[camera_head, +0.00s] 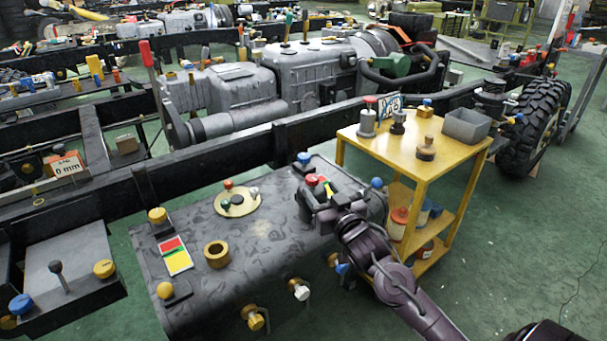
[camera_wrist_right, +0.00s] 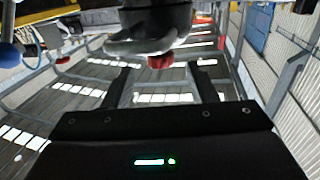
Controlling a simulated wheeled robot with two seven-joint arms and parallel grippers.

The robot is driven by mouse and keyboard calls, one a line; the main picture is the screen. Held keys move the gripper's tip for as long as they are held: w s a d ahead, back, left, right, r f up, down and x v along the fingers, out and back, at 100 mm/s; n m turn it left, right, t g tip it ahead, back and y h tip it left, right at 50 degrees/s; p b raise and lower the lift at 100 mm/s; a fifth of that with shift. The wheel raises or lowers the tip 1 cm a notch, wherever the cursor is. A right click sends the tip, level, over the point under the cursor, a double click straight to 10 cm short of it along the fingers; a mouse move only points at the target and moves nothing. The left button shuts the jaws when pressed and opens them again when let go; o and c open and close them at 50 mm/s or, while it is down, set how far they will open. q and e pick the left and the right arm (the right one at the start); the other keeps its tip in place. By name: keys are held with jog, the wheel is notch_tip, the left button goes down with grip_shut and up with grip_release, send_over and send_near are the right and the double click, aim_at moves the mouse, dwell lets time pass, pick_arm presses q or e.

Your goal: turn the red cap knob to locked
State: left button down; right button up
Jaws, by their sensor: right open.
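A small red cap knob (camera_head: 311,180) shows at the far right end of the dark tank (camera_head: 280,245), right by my right gripper (camera_head: 318,192). In the right wrist view a red cap (camera_wrist_right: 160,62) shows beyond and between the two fingers of the gripper (camera_wrist_right: 162,85), under a grey rounded body (camera_wrist_right: 155,25). The fingers are apart, and I see no contact with the red cap. The gripper partly hides the fitting around the knob in the head view. My left gripper is not in view.
A round tan plate (camera_head: 237,202) with small red, green and grey knobs sits on the tank, beside a brass ring (camera_head: 216,254) and a red, yellow and green card (camera_head: 174,255). A blue knob (camera_head: 304,158) stands close behind my gripper. A yellow cart (camera_head: 400,150) stands right.

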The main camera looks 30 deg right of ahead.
aim_at(309, 176)
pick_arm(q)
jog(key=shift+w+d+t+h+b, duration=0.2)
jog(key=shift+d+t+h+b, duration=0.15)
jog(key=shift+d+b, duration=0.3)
pick_arm(e)
jog(key=shift+w+d, duration=0.2)
jog(key=shift+w, duration=1.05)
jog(key=shift+w+d, duration=0.15)
jog(key=shift+w, duration=1.05)
jog(key=shift+w+d, duration=0.2)
jog(key=shift+w, duration=1.05)
jog(key=c, duration=1)
